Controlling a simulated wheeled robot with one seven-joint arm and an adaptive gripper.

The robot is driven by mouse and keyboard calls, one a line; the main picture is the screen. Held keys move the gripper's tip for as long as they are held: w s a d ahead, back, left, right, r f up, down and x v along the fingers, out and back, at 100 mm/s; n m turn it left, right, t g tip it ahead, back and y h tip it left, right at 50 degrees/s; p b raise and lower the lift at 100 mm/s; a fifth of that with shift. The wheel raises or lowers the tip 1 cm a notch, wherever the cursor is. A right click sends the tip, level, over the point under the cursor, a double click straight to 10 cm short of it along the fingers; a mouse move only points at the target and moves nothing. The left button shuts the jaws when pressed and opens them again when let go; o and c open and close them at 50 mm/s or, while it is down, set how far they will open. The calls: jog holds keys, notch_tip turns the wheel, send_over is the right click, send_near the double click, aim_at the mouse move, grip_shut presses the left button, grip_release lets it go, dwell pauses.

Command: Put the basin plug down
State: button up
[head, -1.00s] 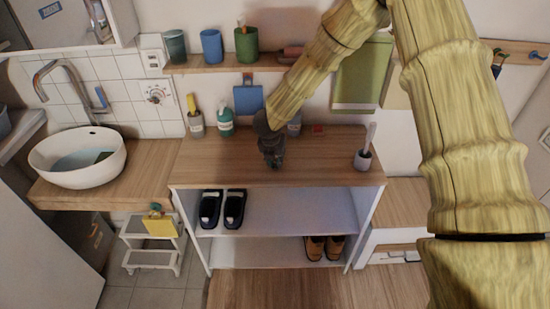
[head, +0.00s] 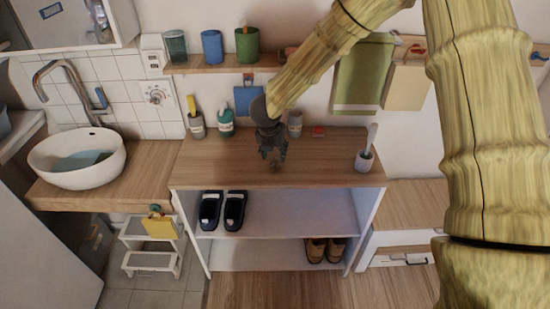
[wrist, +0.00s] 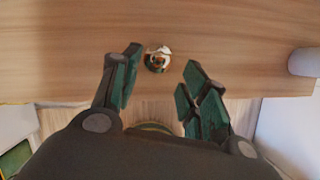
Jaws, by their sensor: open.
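In the wrist view the basin plug (wrist: 157,59), small, round and shiny metal, lies on the wooden top of the shelf unit (wrist: 230,40). It sits just beyond and between the fingertips of my gripper (wrist: 160,72), apart from both fingers. My gripper is open and empty. In the head view my gripper (head: 272,155) hangs over the middle of the shelf unit top (head: 215,165), fingers spread and pointing down. The plug cannot be made out clearly there. The white washbasin (head: 75,170) stands on the counter at left.
A grey dispenser (head: 196,125) and teal bottle (head: 226,122) stand at the back left of the top, with a grey cup (head: 294,124) and small red item (head: 319,131) behind. A brush holder (head: 364,160) stands at the right. The top's front left is clear.

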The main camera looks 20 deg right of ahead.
jog(key=v, duration=0.6)
jog(key=shift+b, duration=0.35)
